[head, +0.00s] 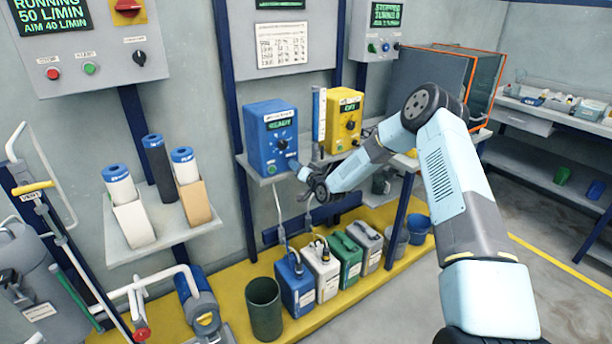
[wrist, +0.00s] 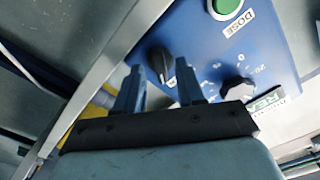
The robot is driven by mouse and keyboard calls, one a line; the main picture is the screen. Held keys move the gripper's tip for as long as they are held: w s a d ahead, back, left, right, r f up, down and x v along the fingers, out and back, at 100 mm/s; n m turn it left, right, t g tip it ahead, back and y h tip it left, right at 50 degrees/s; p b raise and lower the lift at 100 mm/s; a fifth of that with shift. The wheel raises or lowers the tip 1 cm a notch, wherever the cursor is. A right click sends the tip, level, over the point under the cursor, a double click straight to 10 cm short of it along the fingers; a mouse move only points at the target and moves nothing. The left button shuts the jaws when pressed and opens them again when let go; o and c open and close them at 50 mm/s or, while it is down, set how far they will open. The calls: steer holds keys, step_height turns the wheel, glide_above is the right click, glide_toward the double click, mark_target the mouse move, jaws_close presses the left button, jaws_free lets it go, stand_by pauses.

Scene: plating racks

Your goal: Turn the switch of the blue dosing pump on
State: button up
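The blue dosing pump (head: 257,150) stands on a grey wall shelf, its small display lit with "READY". In the wrist view its blue front panel (wrist: 205,58) shows a black pointer switch (wrist: 160,63), a round black dial (wrist: 237,91) with numbers around it, and a green button (wrist: 225,7) labelled "DOSE". My gripper (head: 299,170) is at the lower right of the pump's front. In the wrist view my gripper (wrist: 159,72) is open, with the switch showing between its two fingertips. I cannot tell whether the fingers touch it.
A yellow pump (head: 342,124) stands right of the blue one on the same shelf (head: 262,176). Several canisters, a blue one (head: 296,287) among them, and a dark green bin (head: 264,310) stand below on a yellow platform. A hose hangs from the blue pump.

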steer(key=v, duration=1.3)
